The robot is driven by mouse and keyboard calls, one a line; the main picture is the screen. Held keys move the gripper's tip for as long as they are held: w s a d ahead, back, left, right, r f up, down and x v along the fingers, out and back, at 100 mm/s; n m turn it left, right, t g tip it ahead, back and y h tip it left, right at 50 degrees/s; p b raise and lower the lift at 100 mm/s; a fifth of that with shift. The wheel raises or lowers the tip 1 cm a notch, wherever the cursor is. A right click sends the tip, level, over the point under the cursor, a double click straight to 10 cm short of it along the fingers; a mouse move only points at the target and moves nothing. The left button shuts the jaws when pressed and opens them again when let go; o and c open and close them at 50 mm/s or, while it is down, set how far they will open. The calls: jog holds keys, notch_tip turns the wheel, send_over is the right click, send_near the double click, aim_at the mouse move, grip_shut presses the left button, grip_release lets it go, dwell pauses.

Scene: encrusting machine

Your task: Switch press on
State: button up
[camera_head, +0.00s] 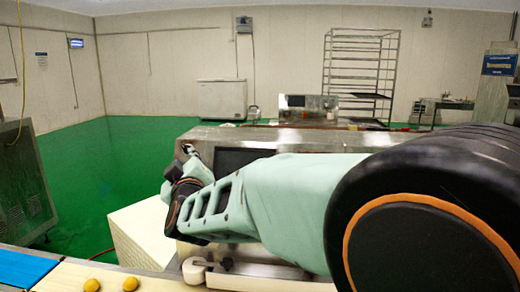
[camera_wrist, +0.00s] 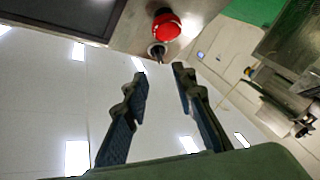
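A red push button (camera_wrist: 165,25) sits on the metal panel of the encrusting machine in the wrist view. Right beside it is a small metallic switch knob (camera_wrist: 157,51). In the wrist view, my gripper (camera_wrist: 159,70) has its two dark fingers apart with nothing between them. Its fingertips point at the knob, which lies in line with the gap; I cannot tell how close they are. In the head view, my gripper is at the left edge of the machine's metal housing (camera_head: 210,135), mostly hidden by my wrist. The button and knob are not clear there.
A dark screen (camera_wrist: 65,14) is on the same panel; it also shows in the head view (camera_head: 237,157). A conveyor (camera_head: 60,275) with yellow balls (camera_head: 92,285) runs along the front left. Green floor (camera_head: 110,165) lies open behind. A rack (camera_head: 360,70) stands far back.

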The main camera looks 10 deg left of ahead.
aim_at(186, 150)
jog(key=x, duration=0.8)
jog(key=shift+w, duration=0.1)
jog(key=shift+d, duration=0.1)
grip_shut()
